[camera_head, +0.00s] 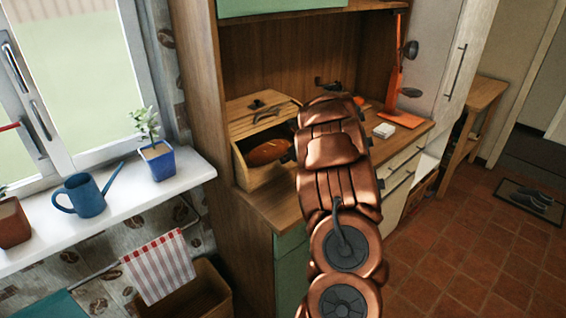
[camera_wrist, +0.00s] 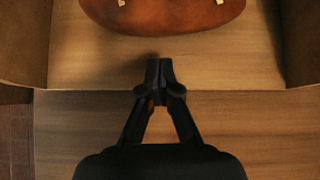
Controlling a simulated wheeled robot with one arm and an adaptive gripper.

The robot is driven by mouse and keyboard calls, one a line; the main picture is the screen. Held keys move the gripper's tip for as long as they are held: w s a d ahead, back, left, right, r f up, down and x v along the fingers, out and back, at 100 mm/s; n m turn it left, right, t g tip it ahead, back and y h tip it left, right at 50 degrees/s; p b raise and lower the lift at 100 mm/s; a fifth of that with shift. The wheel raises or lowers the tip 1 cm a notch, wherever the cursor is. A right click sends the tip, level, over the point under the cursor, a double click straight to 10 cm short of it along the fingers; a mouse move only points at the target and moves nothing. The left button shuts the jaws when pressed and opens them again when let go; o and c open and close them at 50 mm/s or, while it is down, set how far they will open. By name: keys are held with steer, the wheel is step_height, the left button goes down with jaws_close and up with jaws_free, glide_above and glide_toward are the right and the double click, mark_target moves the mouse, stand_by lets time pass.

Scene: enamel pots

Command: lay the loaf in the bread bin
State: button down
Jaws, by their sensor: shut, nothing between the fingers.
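The brown loaf (camera_head: 268,152) lies inside the open wooden bread bin (camera_head: 241,170), on the counter at the left. In the wrist view the loaf (camera_wrist: 165,14) rests on the bin's floor (camera_wrist: 90,65) between its two side walls, its upper part cut off by the frame edge. My gripper (camera_wrist: 159,75) is shut and empty. Its tips are at the bin's front opening, apart from the loaf, with a strip of bare floor between in the picture. In the head view my copper-coloured arm hides most of the gripper and the bin's right side.
The wooden counter (camera_head: 270,209) has little clear room before the bin. A windowsill (camera_head: 120,203) at left holds a blue watering can (camera_head: 86,197) and a potted plant (camera_head: 157,158).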

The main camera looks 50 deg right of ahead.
steer(key=b+v, duration=0.2)
steer(key=v, duration=0.8)
steer(key=shift+s, duration=0.45)
steer(key=w+r+m+t+h, duration=0.25)
steer(key=w+r+m, duration=0.2)
steer(key=r, duration=0.35)
steer(key=a+r+m+g+h, duration=0.1)
steer(key=a+r+m+h, duration=0.2)
steer(key=r+m, duration=0.35)
steer(key=a+r+m+g+h, duration=0.1)
steer(key=a+r+m+h, duration=0.1)
steer(key=r+m+h, duration=0.4)
steer(key=s+a+f+m+g+y, duration=0.3)
steer(key=s+a+f+m, duration=0.3)
steer(key=s+a, duration=0.5)
steer(key=s+a+f+m+g+y+p, duration=0.1)
steer(key=s+a+f+m+g+y, duration=0.3)
steer(key=s+a, duration=0.7)
steer(key=s+a+f+m+g+y+p, duration=0.1)
steer(key=s+a+f+m+g+y, duration=0.3)
steer(key=a, duration=1.6)
steer(key=s+f+m+y, duration=0.1)
steer(key=s+f+m, duration=0.3)
steer(key=s+f, duration=0.2)
steer(key=shift+s, duration=0.5)
